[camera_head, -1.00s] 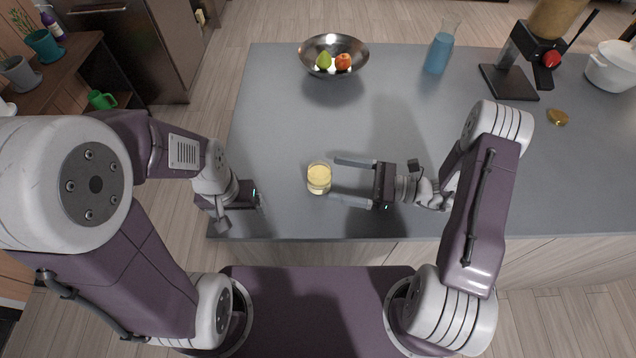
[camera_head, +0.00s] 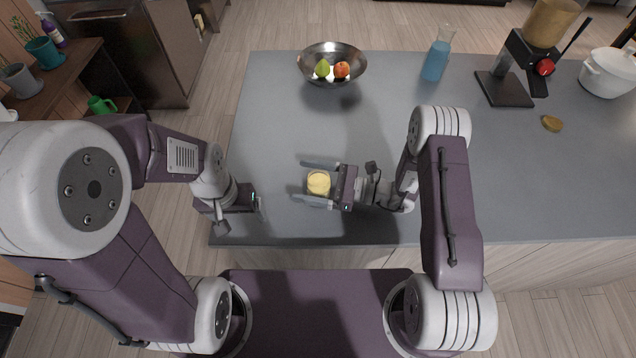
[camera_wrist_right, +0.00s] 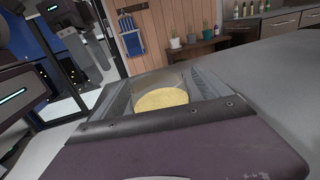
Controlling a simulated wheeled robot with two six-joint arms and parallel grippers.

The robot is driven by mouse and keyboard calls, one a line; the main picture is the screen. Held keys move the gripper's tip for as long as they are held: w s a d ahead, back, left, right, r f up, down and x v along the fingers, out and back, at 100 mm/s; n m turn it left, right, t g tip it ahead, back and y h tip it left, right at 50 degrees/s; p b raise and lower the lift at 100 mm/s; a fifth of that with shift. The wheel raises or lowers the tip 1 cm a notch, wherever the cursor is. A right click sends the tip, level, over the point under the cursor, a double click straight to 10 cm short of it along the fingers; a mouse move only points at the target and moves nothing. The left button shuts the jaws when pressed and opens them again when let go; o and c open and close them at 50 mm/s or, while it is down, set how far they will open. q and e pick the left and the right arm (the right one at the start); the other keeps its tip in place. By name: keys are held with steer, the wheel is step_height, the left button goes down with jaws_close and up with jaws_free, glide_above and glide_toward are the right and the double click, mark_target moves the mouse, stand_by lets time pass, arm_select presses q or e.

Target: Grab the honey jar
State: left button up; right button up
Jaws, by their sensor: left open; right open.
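The honey jar (camera_head: 318,183) is a small clear jar with yellow content, standing on the grey counter near its front edge. My right gripper (camera_head: 310,182) is open, with one finger on the far side of the jar and one on the near side. In the right wrist view the jar (camera_wrist_right: 161,98) sits between the two fingers, its lower part hidden by the gripper body. I cannot tell whether the fingers touch it. My left gripper (camera_head: 259,205) is open and empty, left of the jar, by the counter's left edge.
A metal bowl (camera_head: 352,62) with a green pear and a red fruit stands at the back. A blue-filled flask (camera_head: 435,62), a coffee grinder (camera_head: 512,75), a white pot (camera_head: 608,75) and a brown lid-like disc (camera_head: 552,124) are at the right. The middle counter is clear.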

steer(key=shift+d, duration=0.2)
steer(key=c, duration=1.8)
steer(key=shift+r, duration=0.1)
steer(key=shift+c, duration=0.2)
